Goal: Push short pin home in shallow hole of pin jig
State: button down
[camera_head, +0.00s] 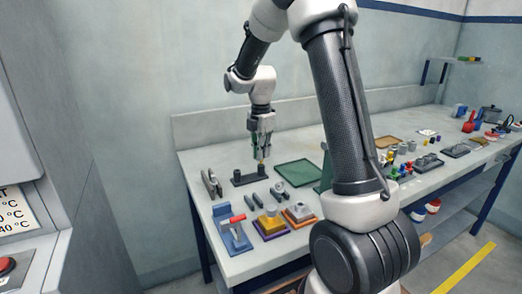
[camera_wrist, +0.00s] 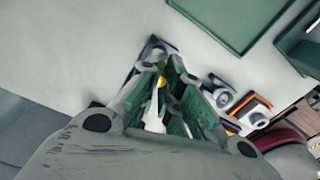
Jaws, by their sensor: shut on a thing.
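The pin jig (camera_head: 247,179) is a dark flat base with dark upright posts, near the left end of the bench. My gripper (camera_head: 262,156) points down over the jig's right post. It is shut on a slim pin, which shows yellow (camera_head: 261,160) just above that post. In the wrist view the green-padded fingers (camera_wrist: 165,100) close around the pin, with a pale shaft and a yellow part (camera_wrist: 162,82). Part of the dark jig (camera_wrist: 155,46) shows beyond the fingers. The hole and the pin's lower end are hidden, so I cannot tell how deep the pin sits.
A green tray (camera_head: 296,174) lies right of the jig. Grey clamp-like parts (camera_head: 211,184) stand to its left. A blue fixture with a red handle (camera_head: 233,230) and yellow and orange blocks (camera_head: 299,212) are in front. Bare bench lies behind the jig.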

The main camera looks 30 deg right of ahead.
jog(key=shift+f, duration=1)
jog(key=c, duration=1.5)
grip_release()
notch_tip(320, 180, up, 12)
jog(key=shift+r, duration=0.1)
